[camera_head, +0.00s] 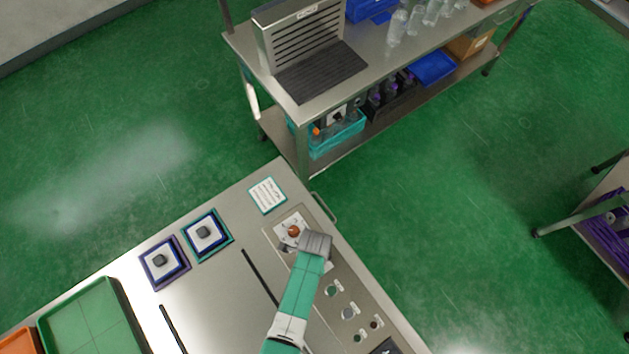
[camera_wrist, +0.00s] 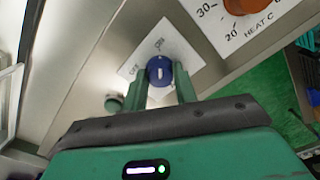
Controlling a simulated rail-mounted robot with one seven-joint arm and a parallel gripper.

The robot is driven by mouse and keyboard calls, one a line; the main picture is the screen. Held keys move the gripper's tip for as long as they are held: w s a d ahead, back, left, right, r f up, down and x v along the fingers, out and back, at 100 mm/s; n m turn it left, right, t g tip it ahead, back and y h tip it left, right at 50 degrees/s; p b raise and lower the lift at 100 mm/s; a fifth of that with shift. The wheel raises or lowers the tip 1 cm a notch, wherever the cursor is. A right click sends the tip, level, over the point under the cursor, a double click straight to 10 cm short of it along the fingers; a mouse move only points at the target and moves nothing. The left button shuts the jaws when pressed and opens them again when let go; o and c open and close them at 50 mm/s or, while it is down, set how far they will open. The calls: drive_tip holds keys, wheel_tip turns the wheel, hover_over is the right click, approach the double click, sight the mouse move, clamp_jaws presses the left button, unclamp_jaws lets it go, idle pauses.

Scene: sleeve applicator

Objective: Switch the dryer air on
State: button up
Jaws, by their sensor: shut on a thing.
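A blue knob (camera_wrist: 160,70) sits on a white plate (camera_wrist: 178,45) marked OFF at its left and ON at its upper edge. A short white mark on the knob's face runs roughly up and down in the wrist view, roughly in line with ON; which end is its pointer is unclear. My gripper (camera_wrist: 161,74) is shut on the blue knob, one green finger on each side. In the head view my gripper (camera_head: 314,243) is over the panel and hides the blue knob.
An orange HEAT C dial (camera_head: 293,231) sits close beside my gripper; it also shows in the wrist view (camera_wrist: 243,4). A green button (camera_wrist: 114,103) is near the left finger. More buttons (camera_head: 348,313) lie along the panel. A handle (camera_head: 324,207) edges the bench.

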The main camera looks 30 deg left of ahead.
drive_tip(key=o, duration=1)
drive_tip(key=shift+c, duration=0.2)
drive_tip(key=shift+r, duration=0.15)
wheel_tip(320, 180, up, 8)
drive_tip(key=shift+f+p, duration=0.2)
drive_tip(key=shift+p, duration=0.45)
drive_tip(key=shift+w, duration=0.1)
